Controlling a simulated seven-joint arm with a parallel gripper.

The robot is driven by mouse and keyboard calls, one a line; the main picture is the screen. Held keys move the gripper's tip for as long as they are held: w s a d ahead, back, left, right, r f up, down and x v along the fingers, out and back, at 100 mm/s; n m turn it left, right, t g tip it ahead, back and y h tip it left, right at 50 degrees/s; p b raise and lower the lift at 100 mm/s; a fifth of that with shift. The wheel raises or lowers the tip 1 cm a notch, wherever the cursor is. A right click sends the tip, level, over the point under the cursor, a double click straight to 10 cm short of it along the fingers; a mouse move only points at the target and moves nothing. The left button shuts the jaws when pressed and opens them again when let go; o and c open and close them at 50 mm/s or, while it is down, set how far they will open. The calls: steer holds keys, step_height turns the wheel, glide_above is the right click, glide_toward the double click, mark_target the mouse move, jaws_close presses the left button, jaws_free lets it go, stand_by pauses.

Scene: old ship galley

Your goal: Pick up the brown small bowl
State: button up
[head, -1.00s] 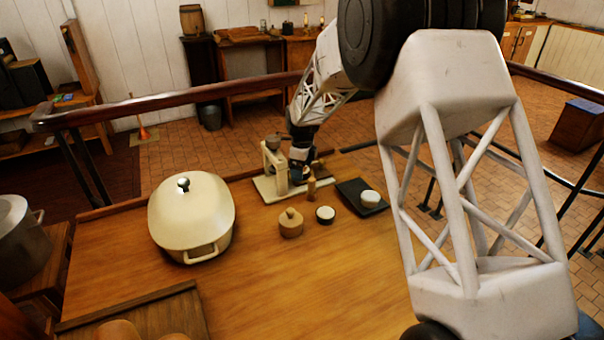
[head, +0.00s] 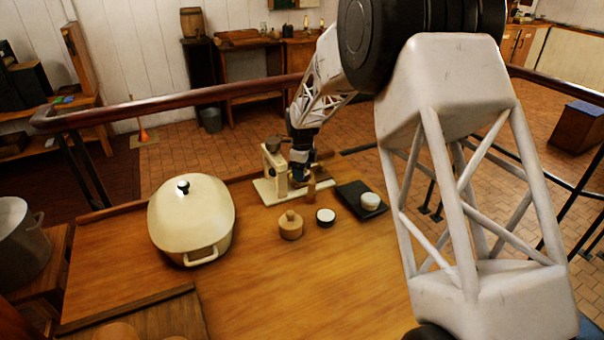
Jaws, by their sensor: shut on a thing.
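My gripper (head: 301,176) is at the far edge of the wooden table, just right of a cream grinder-like device (head: 275,168). Its fingers are small and dark in this view and partly hidden by my wrist. A dark brown piece (head: 323,156) shows at the right side of the gripper. It appears to be the brown small bowl held in the shut jaws, mostly hidden. I cannot make out its rim or tilt.
A small wooden peg-like item (head: 311,190) stands before the gripper. Nearby are a lidded wooden jar (head: 291,226), a small dark cup with a pale top (head: 325,217) and a dark tray (head: 350,194) with a white round container (head: 370,201). A cream pot (head: 190,225) stands left.

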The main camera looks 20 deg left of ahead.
steer(key=shift+r, duration=0.1)
step_height(320, 180, up, 10)
stand_by(0.6)
stand_by(0.5)
